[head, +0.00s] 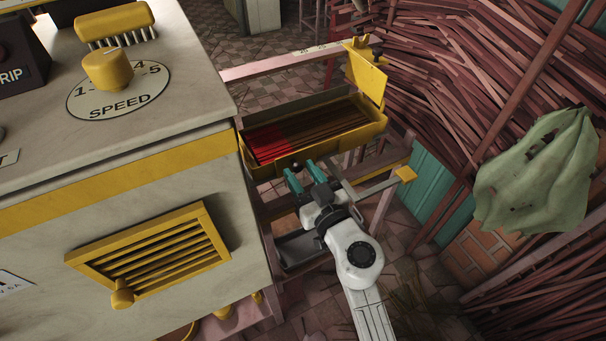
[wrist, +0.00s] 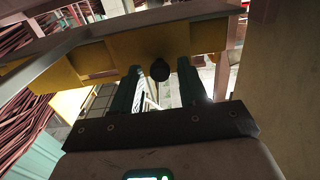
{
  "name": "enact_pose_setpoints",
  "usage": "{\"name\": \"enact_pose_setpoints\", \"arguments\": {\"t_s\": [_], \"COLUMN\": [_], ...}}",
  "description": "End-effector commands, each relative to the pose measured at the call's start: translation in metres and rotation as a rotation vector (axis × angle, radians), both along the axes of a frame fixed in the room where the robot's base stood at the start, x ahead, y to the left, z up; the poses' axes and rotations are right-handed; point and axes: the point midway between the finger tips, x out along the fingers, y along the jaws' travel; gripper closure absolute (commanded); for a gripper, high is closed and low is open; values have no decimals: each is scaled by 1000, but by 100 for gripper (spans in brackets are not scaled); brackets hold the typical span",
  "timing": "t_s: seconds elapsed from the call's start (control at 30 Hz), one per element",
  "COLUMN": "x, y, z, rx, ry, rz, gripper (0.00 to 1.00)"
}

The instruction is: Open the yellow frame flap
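A yellow frame (head: 345,135) holds a bed of red and brown sticks beside the machine. Its near yellow wall (wrist: 110,55) spans the wrist view and carries a small dark round knob (wrist: 160,70). The knob also shows in the head view (head: 296,165). The near wall looks upright. My gripper (head: 301,172) has green fingers, spread apart, in front of this wall. In the wrist view the knob lies between the fingertips (wrist: 158,78), with a gap on both sides. I cannot tell whether the tips reach past the knob.
The machine (head: 200,100) stands close on the left, with a yellow slatted vent (head: 150,255) on its side. A yellow plate (head: 366,75) stands at the frame's far right corner. A rail with a yellow end (head: 404,174) lies right of my gripper. Stick piles and a green cloth (head: 535,170) are farther right.

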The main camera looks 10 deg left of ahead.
Motion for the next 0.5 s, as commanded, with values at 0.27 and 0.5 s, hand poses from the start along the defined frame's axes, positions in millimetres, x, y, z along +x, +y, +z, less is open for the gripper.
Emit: {"name": "enact_pose_setpoints", "arguments": {"t_s": [0.27, 0.5], "x": [0, 0], "y": [0, 0], "z": [0, 0], "rx": [0, 0], "ry": [0, 0], "rz": [0, 0], "gripper": [84, 100]}}
